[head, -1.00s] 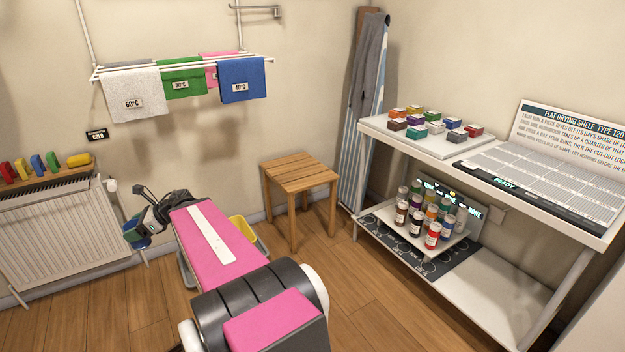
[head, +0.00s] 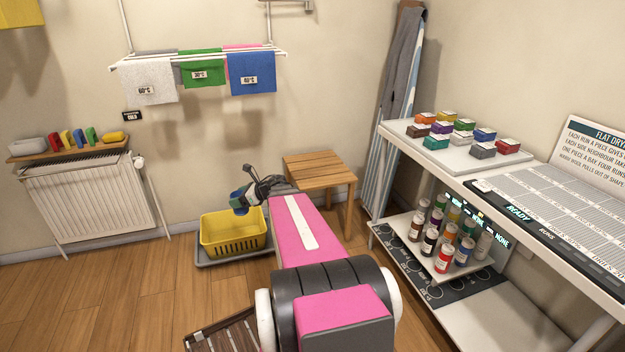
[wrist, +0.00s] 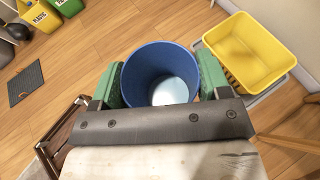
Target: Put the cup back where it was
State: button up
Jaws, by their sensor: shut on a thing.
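My gripper (wrist: 160,82) is shut on a blue cup (wrist: 148,62), with one green finger on each side of it. In the wrist view I look down into the cup's open mouth. The inside is blue with a pale bottom, and I see nothing loose in it. In the head view, my gripper (head: 240,203) and the cup are small and partly hidden by my arm, in front of the wall near the yellow basket. The cup is held above the floor. No marked place for the cup can be made out.
A yellow basket (head: 233,243) on a grey tray stands near my gripper. A wooden stool (head: 320,170) is behind my arm. A shelf unit (head: 400,133) with coloured blocks and bottles stands right. A radiator (head: 90,205) is left. Bare floor lies between.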

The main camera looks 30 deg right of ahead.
jog(key=w+d+f+m+t+h, duration=0.1)
jog(key=w+d+f, duration=0.3)
jog(key=d+f, duration=0.45)
jog(key=w+d+f+m+t+h, duration=0.15)
jog(key=w+d+f, duration=0.25)
jog(key=d+f, duration=0.45)
jog(key=w+d+f+m+h, duration=0.1)
jog(key=w+d+f, duration=0.3)
jog(key=d+f, duration=0.5)
jog(key=s+d+f+m+t+h, duration=0.1)
jog(key=s+d+f+m+h, duration=0.1)
jog(key=d+f, duration=1.1)
jog(key=s+d+f+m+t+h, duration=0.1)
jog(key=s+d+f+m+h, duration=0.1)
jog(key=d+f, duration=1.05)
jog(key=shift+a+x, duration=0.35)
jog(key=shift+x, duration=2.8)
jog(key=shift+a+x, duration=0.35)
jog(key=shift+x, duration=2.8)
jog(key=shift+a+x, duration=0.35)
jog(key=shift+x, duration=2.8)
jog(key=shift+s+f, duration=0.1)
jog(key=shift+s, duration=0.05)
